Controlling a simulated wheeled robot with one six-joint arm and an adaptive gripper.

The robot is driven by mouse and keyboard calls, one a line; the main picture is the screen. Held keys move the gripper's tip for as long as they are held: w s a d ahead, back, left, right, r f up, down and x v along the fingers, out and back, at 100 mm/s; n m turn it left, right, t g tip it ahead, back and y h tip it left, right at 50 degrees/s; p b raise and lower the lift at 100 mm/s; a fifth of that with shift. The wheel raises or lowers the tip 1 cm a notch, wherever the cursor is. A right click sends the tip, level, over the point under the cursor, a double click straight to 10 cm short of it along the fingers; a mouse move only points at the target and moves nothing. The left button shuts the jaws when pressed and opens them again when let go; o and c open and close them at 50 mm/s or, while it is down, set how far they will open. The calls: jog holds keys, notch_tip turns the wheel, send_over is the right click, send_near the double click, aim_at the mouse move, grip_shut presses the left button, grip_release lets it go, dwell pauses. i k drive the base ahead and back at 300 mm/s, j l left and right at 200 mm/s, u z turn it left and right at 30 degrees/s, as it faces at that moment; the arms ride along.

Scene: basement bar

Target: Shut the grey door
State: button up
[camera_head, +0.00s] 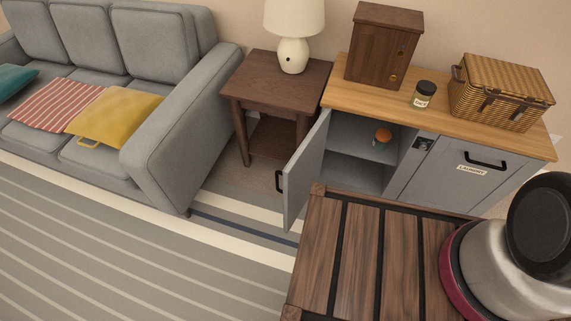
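The grey door (306,178) is the left door of a low grey cabinet with a wooden top (385,107). It stands wide open, hinged at the cabinet's left side and swung out toward the front. Its black handle (279,181) shows on the left face, near the free edge. Inside the open compartment (352,172) is a shelf with a small jar with an orange-brown lid (382,137). The cabinet's right door (452,177), with a black handle and a label reading "LAUNDRY", is shut. My gripper is not in view.
A slatted wooden table (375,262) stands close in front of the cabinet, near the door's lower edge. A side table (272,82) with a lamp (293,45) is left of the door. A grey sofa (175,140) is farther left. Striped rug (130,255) floor at lower left is clear.

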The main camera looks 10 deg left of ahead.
aim_at(303, 169)
jog(key=j+z, duration=0.1)
jog(key=j, duration=0.4)
jog(key=j+z, duration=0.15)
jog(key=j, duration=0.4)
jog(key=k+j+z, duration=0.1)
jog(key=j, duration=0.4)
jog(key=k+j+z, duration=0.15)
jog(key=j, duration=0.35)
jog(key=j+z, duration=0.1)
jog(key=j, duration=0.4)
jog(key=k+j+z, duration=0.15)
jog(key=j, duration=0.35)
